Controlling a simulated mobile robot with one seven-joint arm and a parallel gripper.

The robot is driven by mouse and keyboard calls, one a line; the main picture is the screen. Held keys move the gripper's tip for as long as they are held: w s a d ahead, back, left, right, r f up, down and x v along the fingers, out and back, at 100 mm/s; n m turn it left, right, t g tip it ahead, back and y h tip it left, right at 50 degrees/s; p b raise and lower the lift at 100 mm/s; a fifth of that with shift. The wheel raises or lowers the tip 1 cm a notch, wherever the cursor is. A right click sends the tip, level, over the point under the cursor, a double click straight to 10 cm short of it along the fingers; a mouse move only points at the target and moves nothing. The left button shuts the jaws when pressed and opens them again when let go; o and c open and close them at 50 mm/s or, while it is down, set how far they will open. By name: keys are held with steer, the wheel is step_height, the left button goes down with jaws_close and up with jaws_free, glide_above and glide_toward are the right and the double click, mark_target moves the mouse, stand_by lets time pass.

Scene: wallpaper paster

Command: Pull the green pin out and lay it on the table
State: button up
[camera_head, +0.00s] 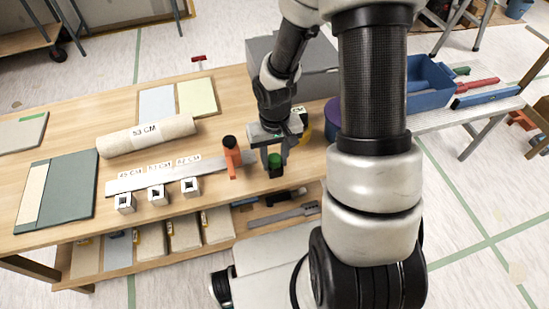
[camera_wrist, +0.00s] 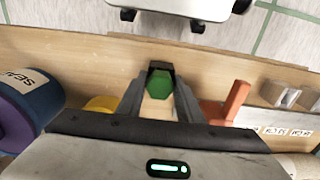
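The green pin (camera_head: 274,160) stands upright at the front edge of the table, in a black holder (camera_head: 276,172). In the wrist view the green pin (camera_wrist: 160,85) shows a faceted green top, with part of the black holder (camera_wrist: 160,66) beyond it. My gripper (camera_head: 274,156) is over the pin, pointing down. Its two fingers (camera_wrist: 160,92) are apart, one on each side of the green top. They look open around it, with bare wood visible between them; contact is hard to judge. The pin's lower part is hidden.
An orange-handled tool (camera_head: 231,158) stands close left of my gripper, on or beside a long grey ruler (camera_head: 140,181). A purple roll (camera_head: 333,118) is close on the right. Small square blocks (camera_head: 157,196) line the front. Wood shows bare around the table's (camera_head: 85,115) back left.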

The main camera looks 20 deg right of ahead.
mark_target(275, 157)
steer(key=c, duration=0.6)
steer(key=shift+r+p, duration=2.2)
steer(key=shift+r, duration=0.5)
steer(key=shift+r+p, duration=1.6)
steer(key=shift+r, duration=0.45)
